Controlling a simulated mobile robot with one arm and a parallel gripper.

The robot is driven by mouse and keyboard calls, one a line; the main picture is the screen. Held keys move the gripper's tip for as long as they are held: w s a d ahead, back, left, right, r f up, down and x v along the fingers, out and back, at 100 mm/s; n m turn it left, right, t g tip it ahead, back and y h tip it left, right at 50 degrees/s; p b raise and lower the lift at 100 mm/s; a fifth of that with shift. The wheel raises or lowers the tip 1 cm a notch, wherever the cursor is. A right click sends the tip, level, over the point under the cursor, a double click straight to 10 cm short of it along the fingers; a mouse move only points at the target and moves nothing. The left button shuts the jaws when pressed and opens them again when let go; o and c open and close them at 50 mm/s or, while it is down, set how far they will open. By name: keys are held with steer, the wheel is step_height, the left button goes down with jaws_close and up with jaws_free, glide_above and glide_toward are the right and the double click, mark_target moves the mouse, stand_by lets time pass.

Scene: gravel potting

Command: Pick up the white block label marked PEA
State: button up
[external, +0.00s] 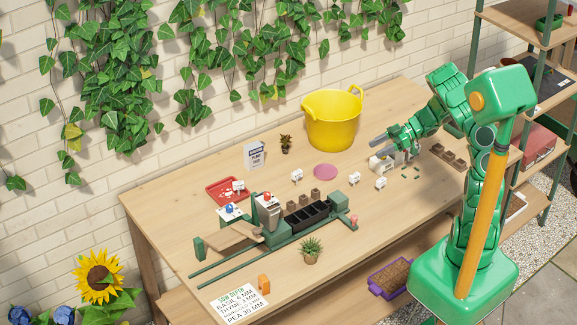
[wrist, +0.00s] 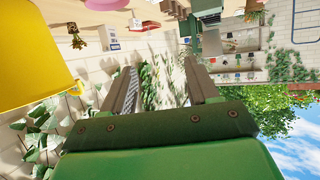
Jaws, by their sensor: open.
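Small white block labels stand on the table: one (external: 296,176) behind the black tray, one (external: 355,179) in the middle, one (external: 380,184) further right, and one (external: 238,187) by the red tray. Their lettering is too small to read, so I cannot tell which is marked PEA. My gripper (external: 378,140) is open and empty above the table, right of the yellow tub and apart from the labels. In the wrist view the fingers (wrist: 160,68) are spread with nothing between them, facing the ivy wall.
A yellow tub (external: 333,120) stands left of my gripper, with a white container (external: 382,163) just below it. A pink disc (external: 325,171), a green rig with a black tray (external: 306,215) and a potted plant (external: 311,249) occupy the table.

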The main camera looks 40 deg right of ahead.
glide_toward(357, 174)
steer(key=shift+w+a, duration=0.1)
steer(key=shift+a, duration=0.4)
steer(key=shift+x, duration=3.75)
steer(key=shift+w+d+f, duration=0.1)
steer(key=shift+f, duration=0.1)
jaws_close()
